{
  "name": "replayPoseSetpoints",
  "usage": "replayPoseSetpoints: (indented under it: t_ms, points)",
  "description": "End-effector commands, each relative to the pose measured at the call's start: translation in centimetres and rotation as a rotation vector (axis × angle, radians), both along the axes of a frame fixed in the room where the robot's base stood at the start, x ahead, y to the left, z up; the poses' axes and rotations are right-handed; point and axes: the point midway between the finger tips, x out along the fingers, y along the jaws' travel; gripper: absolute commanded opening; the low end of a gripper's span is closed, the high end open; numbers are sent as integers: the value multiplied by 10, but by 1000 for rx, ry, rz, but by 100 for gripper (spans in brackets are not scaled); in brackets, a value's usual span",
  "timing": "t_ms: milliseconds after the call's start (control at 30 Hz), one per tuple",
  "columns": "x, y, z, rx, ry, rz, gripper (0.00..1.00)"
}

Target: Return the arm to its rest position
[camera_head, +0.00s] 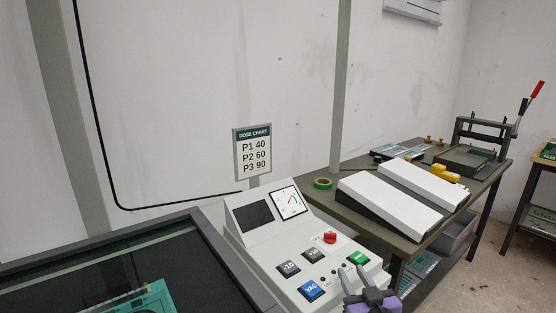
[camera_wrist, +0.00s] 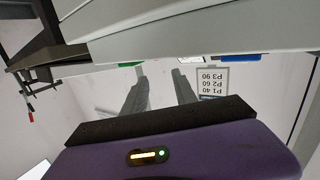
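My gripper (camera_head: 351,271) shows at the bottom right of the head view, with a purple body and two grey fingers. The fingers stand apart with nothing between them. It is in front of the lower right part of the control panel (camera_head: 262,236), close to the green button (camera_head: 357,258). In the wrist view the fingers (camera_wrist: 158,73) are also apart and empty, with the panel's underside edge (camera_wrist: 200,42) across the top. Whether the fingers touch the panel cannot be told. Most of my arm is out of view.
The panel has a red knob (camera_head: 330,237), a blue VAC button (camera_head: 311,290) and a gauge (camera_head: 290,202). A dark-framed glass unit (camera_head: 208,248) lies left. A workbench (camera_head: 405,246) with white sloped covers (camera_head: 388,205) stands right. A dose chart (camera_head: 253,153) stands behind.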

Motion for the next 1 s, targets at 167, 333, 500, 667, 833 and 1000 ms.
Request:
replayPoseSetpoints:
  t_ms: [167,333,500,667,833,1000]
  points:
    - [-70,-2,-16,74,-55,-57,34]
    - [-141,-6,-20,126,-104,-105,34]
    - [-215,-11,-16,157,-139,-140,34]
    - [-282,-15,-7,163,-152,-161,34]
    - [-348,-18,8,149,-140,-170,34]
    - [-408,-19,21,113,-90,-165,34]
